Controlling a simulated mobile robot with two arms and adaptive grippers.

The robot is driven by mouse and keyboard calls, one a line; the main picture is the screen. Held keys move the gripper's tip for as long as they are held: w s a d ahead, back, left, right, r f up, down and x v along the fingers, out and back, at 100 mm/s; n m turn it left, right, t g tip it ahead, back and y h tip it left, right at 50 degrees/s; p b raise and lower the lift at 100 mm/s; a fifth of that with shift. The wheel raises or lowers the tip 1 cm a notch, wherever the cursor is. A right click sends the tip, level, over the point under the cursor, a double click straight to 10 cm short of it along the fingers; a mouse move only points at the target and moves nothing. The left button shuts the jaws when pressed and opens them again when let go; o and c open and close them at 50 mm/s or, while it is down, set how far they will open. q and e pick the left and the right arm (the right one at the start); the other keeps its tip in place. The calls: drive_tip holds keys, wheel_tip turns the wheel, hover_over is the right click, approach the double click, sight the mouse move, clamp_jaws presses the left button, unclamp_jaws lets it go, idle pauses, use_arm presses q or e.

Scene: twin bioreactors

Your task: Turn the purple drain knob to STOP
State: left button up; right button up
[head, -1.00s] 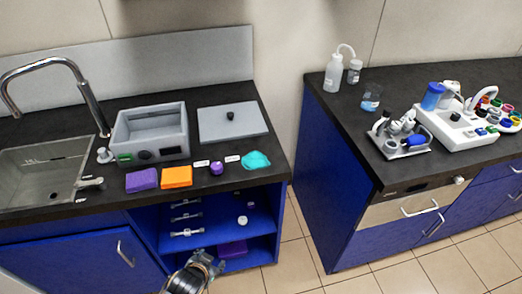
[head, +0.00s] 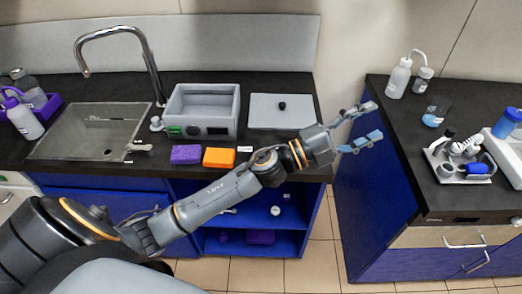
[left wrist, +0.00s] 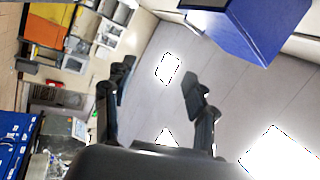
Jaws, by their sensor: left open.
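The purple drain knob does not show now; my left arm covers the stretch of counter front where it was seen earlier. A small white label (head: 244,149) shows there, right of the orange sponge (head: 219,157). My left gripper (head: 372,121) is open and empty. It is stretched out to the right, past the counter's right end, over the gap between the two counters. My right gripper is not in view.
A grey bath (head: 205,112) and its lid (head: 282,111) stand behind my arm. A purple sponge (head: 186,154) lies at the counter's front. The sink (head: 90,133) is at left. A wash bottle (head: 398,77) and a small apparatus (head: 463,160) stand on the right counter.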

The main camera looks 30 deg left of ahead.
use_arm(q)
drive_tip(key=s+d+f+m+g+h, duration=0.25)
drive_tip(key=d+m+g, duration=0.25)
drive_tip(key=m+g, duration=0.7)
drive_tip(key=a+f+m+g+y, duration=0.2)
drive_tip(key=a+f+m+y, duration=0.1)
drive_tip(key=a+f+y, duration=0.15)
drive_tip(key=a+n+g+y, duration=0.15)
drive_tip(key=a+y, duration=1.15)
drive_tip(key=a, duration=1.3)
drive_tip(key=shift+g, duration=0.25)
drive_tip(key=f+p, duration=0.1)
drive_tip(key=f, duration=0.8)
drive_tip(key=f+p, duration=0.1)
drive_tip(key=f, duration=0.4)
drive_tip(key=shift+w+d+f+p, duration=0.1)
drive_tip(key=shift+w+d+p, duration=0.15)
drive_tip(key=shift+w+p, duration=0.1)
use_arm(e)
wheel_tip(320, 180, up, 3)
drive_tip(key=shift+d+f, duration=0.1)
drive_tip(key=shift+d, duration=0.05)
use_arm(q)
drive_tip(key=c, duration=1.1)
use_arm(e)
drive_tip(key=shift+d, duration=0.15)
